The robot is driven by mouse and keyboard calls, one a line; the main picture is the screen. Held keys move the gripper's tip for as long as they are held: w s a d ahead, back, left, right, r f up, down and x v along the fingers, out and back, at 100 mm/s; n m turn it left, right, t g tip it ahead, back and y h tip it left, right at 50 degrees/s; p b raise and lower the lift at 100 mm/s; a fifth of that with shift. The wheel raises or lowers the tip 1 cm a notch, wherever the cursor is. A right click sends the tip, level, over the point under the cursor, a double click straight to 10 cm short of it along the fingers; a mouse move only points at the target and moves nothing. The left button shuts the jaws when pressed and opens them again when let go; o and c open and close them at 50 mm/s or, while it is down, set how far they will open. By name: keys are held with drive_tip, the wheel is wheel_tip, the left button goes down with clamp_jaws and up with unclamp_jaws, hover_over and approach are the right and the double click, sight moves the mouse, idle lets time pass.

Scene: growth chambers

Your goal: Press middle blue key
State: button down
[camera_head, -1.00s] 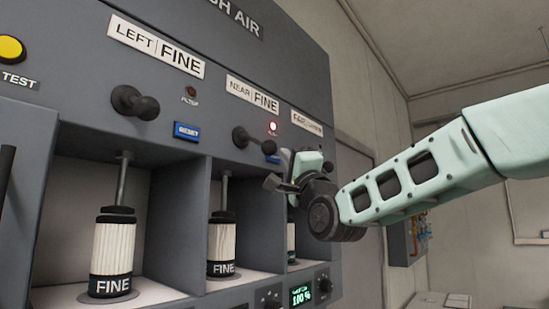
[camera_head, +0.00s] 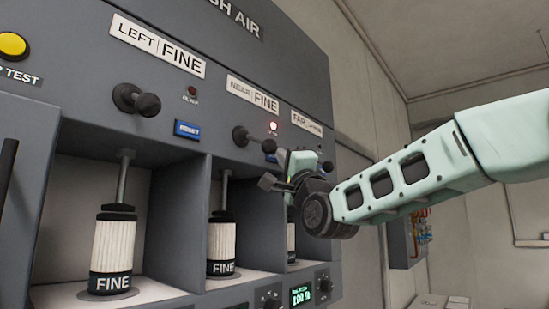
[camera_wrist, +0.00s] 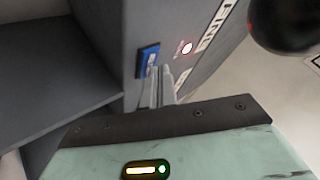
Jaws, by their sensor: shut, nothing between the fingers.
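The middle blue key (camera_wrist: 145,62) is on the grey panel in the wrist view, below a lit red lamp (camera_wrist: 187,48). In the head view my gripper mostly hides this key. My gripper (camera_wrist: 160,74) is shut and empty, its fingertips right in front of the key's lower part. I cannot tell whether they touch it. In the head view my gripper (camera_head: 279,174) is at the panel just right of the middle bay, below the lit red lamp.
The left blue key (camera_head: 187,129) is clear of my arm. Black ball knobs stick out at the left (camera_head: 137,100) and middle (camera_head: 241,137); a dark ball (camera_wrist: 286,25) is close in the wrist view. Filters (camera_head: 112,250) stand in open bays below.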

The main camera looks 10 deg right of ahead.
drive_tip(key=shift+w+a, duration=0.15)
drive_tip(key=shift+w, duration=0.05)
idle(0.3)
drive_tip(key=shift+s+f+b, duration=0.1)
drive_tip(key=shift+s+b, duration=0.05)
drive_tip(key=shift+b, duration=0.2)
drive_tip(key=shift+s+d+b, duration=0.5)
drive_tip(key=shift+b, duration=0.15)
drive_tip(key=s+d+b, duration=0.1)
drive_tip(key=s+b, duration=0.1)
drive_tip(key=s+d+b, duration=0.1)
drive_tip(key=s+d, duration=0.1)
drive_tip(key=shift+b, duration=0.35)
idle(0.7)
